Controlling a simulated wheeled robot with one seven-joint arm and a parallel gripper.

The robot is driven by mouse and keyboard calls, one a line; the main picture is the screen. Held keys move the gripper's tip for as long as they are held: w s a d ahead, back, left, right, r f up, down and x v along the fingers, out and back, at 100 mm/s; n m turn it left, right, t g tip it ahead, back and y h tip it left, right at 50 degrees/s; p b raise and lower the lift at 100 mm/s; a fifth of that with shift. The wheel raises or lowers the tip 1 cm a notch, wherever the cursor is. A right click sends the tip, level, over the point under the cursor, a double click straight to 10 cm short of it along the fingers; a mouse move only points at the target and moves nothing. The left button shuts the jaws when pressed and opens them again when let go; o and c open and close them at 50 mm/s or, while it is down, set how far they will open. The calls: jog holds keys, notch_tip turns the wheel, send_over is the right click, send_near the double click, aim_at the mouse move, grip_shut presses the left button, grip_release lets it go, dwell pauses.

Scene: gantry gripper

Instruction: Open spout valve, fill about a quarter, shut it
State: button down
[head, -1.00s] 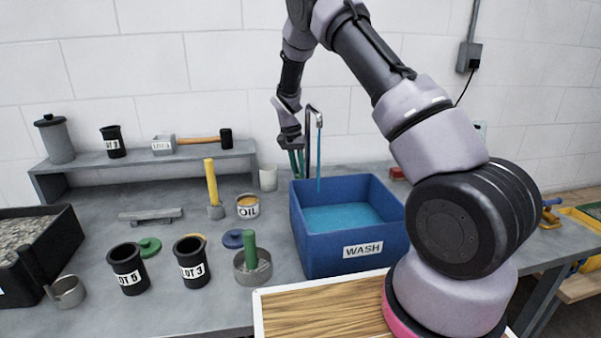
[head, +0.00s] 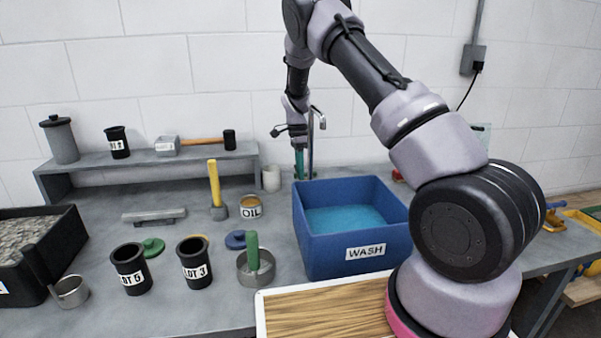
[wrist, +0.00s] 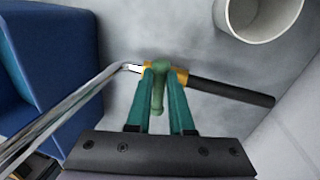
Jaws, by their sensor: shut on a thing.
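The blue tub marked WASH (head: 366,232) stands on the bench with blue water (head: 345,219) in its lower part. The metal spout (head: 310,150) rises behind its back left, and I see no stream falling from it. In the wrist view, the chrome spout pipe (wrist: 62,113) runs to a brass valve body (wrist: 181,77) with a green handle (wrist: 158,92). My gripper (wrist: 164,78) has its teal fingers shut on the green handle. In the head view, my gripper (head: 300,165) is behind the tub, its fingertips partly hidden.
A white cup (wrist: 258,14) stands close to the valve, and a black bar (wrist: 232,92) extends from the brass body. An OIL can (head: 250,208), a green-handled pot (head: 255,268) and LOT cups (head: 193,263) stand left of the tub. A wooden board (head: 325,308) lies in front.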

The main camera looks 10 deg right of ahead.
jog(key=shift+a+m, duration=0.2)
jog(key=shift+m, duration=0.4)
jog(key=c, duration=0.8)
grip_release()
jog(key=shift+d, duration=0.1)
jog(key=shift+w+r, duration=0.15)
jog(key=shift+r, duration=0.1)
jog(key=r, duration=0.3)
jog(key=w+r, duration=0.1)
jog(key=r, duration=0.2)
jog(key=w+r, duration=0.1)
jog(key=r, duration=0.3)
